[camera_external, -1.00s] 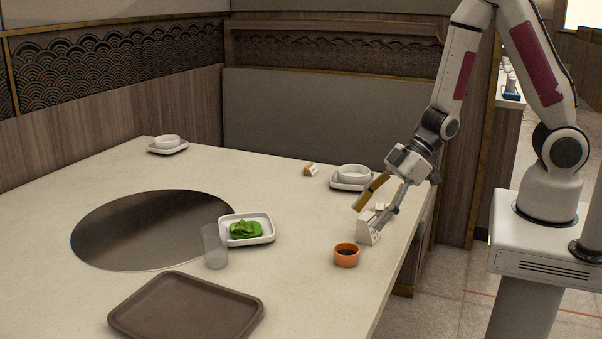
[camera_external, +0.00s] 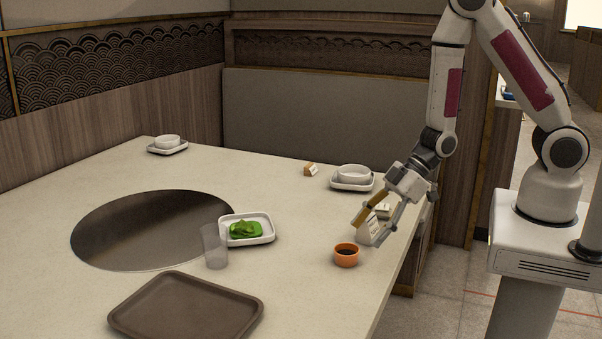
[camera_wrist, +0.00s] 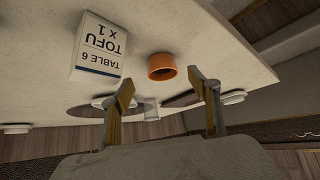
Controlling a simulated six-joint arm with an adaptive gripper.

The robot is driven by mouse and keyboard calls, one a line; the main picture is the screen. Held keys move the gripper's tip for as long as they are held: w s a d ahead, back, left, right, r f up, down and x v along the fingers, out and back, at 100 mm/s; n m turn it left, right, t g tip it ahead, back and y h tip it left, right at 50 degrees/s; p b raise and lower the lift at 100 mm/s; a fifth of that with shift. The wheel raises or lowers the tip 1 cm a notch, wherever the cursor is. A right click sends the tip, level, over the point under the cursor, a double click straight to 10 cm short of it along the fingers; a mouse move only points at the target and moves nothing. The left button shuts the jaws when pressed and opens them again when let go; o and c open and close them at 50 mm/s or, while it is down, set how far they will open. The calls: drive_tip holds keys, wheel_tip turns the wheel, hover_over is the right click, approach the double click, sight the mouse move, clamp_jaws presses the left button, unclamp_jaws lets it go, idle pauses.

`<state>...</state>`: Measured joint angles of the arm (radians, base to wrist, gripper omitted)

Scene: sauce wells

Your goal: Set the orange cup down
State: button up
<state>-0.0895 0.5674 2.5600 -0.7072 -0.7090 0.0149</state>
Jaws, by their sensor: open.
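The orange cup (camera_external: 346,261) stands upright on the pale table near its right edge, with dark sauce in it. In the wrist view the cup (camera_wrist: 161,67) shows beyond my fingertips, in the gap between them. My gripper (camera_external: 366,233) is open and empty, low over the table just behind and right of the cup. In the wrist view its two fingers (camera_wrist: 161,85) are spread wide and appear clear of the cup.
A white card (camera_wrist: 97,50) reading "TABLE 6 TOFU x 1" stands beside the cup, partly behind my gripper in the external view. A clear glass (camera_external: 215,246), a white dish with green food (camera_external: 262,238), a brown tray (camera_external: 187,276) and white bowls (camera_external: 353,173) stand farther off.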

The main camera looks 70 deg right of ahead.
sight(337, 261)
drive_tip(key=shift+x, duration=1.3)
drive_tip(key=shift+a, duration=0.15)
drive_tip(key=shift+w+a+f, duration=0.8)
drive_tip(key=shift+w+a, duration=0.15)
drive_tip(key=shift+a, duration=0.15)
drive_tip(key=shift+x, duration=1)
drive_tip(key=c, duration=1.4)
drive_tip(key=shift+o, duration=0.2)
drive_tip(key=shift+r, duration=0.15)
